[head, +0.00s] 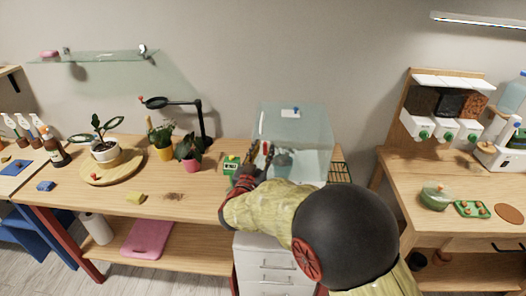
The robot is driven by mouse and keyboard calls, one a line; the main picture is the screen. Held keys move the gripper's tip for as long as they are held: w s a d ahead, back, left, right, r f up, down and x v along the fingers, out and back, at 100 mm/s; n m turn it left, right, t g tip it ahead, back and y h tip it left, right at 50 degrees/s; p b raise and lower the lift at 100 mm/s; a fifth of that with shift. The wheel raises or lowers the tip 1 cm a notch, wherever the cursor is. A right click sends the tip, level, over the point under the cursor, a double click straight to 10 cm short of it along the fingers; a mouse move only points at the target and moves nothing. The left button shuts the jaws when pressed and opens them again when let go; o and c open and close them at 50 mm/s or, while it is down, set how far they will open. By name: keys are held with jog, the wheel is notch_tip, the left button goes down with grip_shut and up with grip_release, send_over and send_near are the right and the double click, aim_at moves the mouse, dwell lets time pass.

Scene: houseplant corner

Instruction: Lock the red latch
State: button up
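A clear glass box (310,130) stands on the wooden bench, with a blue knob on its top. A small red piece (265,147), which looks like the red latch, shows at the box's front left. My gripper (257,158) is close beside this red piece, at the front left of the box. I cannot tell whether it touches it. The fingers are small and partly hidden by my arm, so their opening is unclear. A potted plant (284,160) shows inside the box, its lower part hidden by my arm.
A green and yellow box (231,165) stands just left of my gripper. Potted plants and a black lamp (200,122) stand further left.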

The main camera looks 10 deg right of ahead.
jog(key=shift+s, duration=0.1)
jog(key=v, duration=1.2)
jog(key=shift+f, duration=0.1)
